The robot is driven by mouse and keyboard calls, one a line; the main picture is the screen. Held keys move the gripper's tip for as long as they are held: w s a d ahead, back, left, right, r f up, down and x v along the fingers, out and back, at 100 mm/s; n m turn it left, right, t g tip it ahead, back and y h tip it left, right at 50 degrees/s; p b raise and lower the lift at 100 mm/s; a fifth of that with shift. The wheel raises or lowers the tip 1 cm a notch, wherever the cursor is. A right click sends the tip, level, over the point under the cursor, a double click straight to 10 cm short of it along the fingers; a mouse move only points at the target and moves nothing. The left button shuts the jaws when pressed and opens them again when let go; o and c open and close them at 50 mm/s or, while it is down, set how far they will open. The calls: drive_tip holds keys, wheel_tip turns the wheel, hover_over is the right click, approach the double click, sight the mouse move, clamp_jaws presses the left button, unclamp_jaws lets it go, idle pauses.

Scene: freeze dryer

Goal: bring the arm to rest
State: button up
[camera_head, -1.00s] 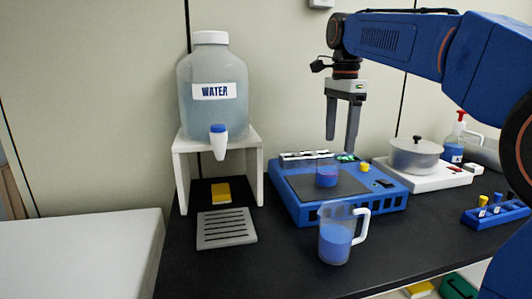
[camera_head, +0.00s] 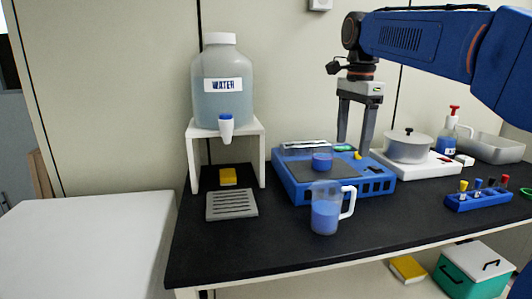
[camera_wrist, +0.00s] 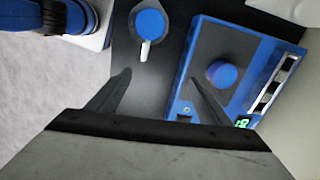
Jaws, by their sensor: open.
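My gripper (camera_head: 357,122) hangs from the blue arm with its fingers pointing down, above the rear of the blue scale-like device (camera_head: 332,185). Its two fingers are apart with nothing between them. In the wrist view the open gripper (camera_wrist: 160,95) is over the black bench top, between a handled cup of blue liquid (camera_wrist: 149,24) and the blue device (camera_wrist: 262,50). A small container of blue liquid (camera_head: 321,163) sits on the device's dark plate. The clear jug of blue liquid (camera_head: 325,212) stands upright in front of the device.
A water tank (camera_head: 222,100) with a tap stands on a white stand at the left. A pot (camera_head: 408,146) on a white hot plate, a spray bottle (camera_head: 450,132), a metal tray (camera_head: 492,147) and a blue rack of small bottles (camera_head: 478,196) are at the right. The front bench area is clear.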

drive_tip(key=s+d+f+n+t, duration=0.2)
drive_tip(key=s+f+n, duration=0.5)
drive_tip(key=s+f, duration=0.7)
drive_tip(key=s+d+f+n+t, duration=0.2)
drive_tip(key=s+d+f+n, duration=0.2)
drive_tip(key=s+f+n, duration=0.4)
drive_tip(key=s+f, duration=0.5)
drive_tip(key=f, duration=0.1)
drive_tip(key=shift+s+d+t, duration=0.3)
drive_tip(key=shift+s+d, duration=0.05)
